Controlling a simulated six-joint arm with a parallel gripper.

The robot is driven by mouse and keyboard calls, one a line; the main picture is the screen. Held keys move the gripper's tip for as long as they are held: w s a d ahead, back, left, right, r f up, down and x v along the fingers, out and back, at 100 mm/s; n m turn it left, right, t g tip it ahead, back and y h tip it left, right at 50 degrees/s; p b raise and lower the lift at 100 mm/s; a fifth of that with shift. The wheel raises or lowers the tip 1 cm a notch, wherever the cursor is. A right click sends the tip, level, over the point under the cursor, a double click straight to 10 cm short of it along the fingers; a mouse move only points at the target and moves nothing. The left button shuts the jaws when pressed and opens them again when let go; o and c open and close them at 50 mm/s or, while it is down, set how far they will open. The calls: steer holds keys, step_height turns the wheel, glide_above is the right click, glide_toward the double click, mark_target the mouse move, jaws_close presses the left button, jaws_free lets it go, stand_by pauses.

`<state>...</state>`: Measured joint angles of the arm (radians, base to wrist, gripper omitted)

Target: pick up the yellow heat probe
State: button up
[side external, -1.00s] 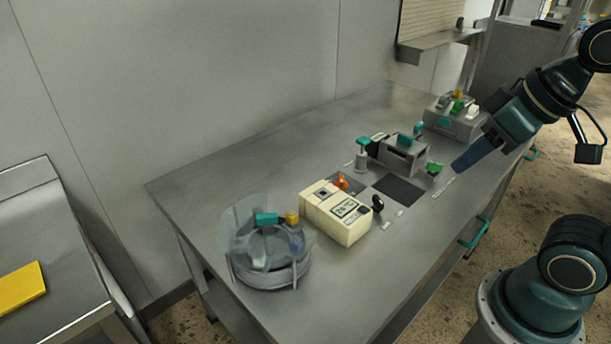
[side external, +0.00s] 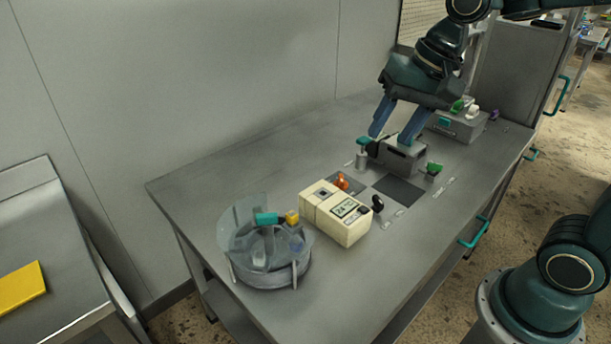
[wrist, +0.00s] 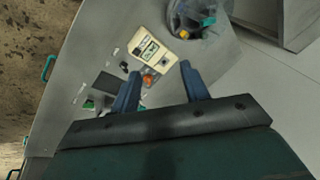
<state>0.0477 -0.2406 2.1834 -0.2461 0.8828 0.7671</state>
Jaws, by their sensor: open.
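A yellow-topped piece (side external: 291,217), which may be the heat probe, is at the clear round vessel (side external: 268,272) at the front left of the table. It also shows as a small yellow spot in the wrist view (wrist: 184,34). Its lower part is unclear through the vessel wall. My gripper (side external: 393,133) is open and empty, pointing down over the grey block device at the back of the table, well apart from the yellow piece. In the wrist view both fingers (wrist: 160,75) are spread with nothing between them.
A cream meter with a display (side external: 337,213) stands mid-table, with an orange piece (side external: 341,181) and a black knob (side external: 378,203) beside it. The grey block device (side external: 405,160) is below my gripper. A grey box (side external: 458,128) holds small parts behind. The left back of the table is clear.

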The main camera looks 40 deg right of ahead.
steer(key=w+a+f+m+g+y, duration=0.1)
steer(key=w+f+m, duration=0.2)
steer(key=w, duration=0.2)
steer(key=w+a+f+m+g, duration=0.1)
steer(key=w+f+m, duration=0.15)
steer(key=w, duration=0.25)
steer(key=m+g+y, duration=0.1)
steer(key=m+y, duration=0.1)
steer(key=m, duration=0.4)
glide_toward(292, 214)
steer(key=v, duration=0.4)
steer(key=shift+w+f, duration=0.15)
steer(key=shift+f, duration=0.1)
steer(key=shift+f, duration=0.1)
steer(key=x, duration=0.8)
steer(key=shift+f, duration=0.15)
steer(key=shift+x, duration=2.65)
steer(key=shift+a, duration=0.15)
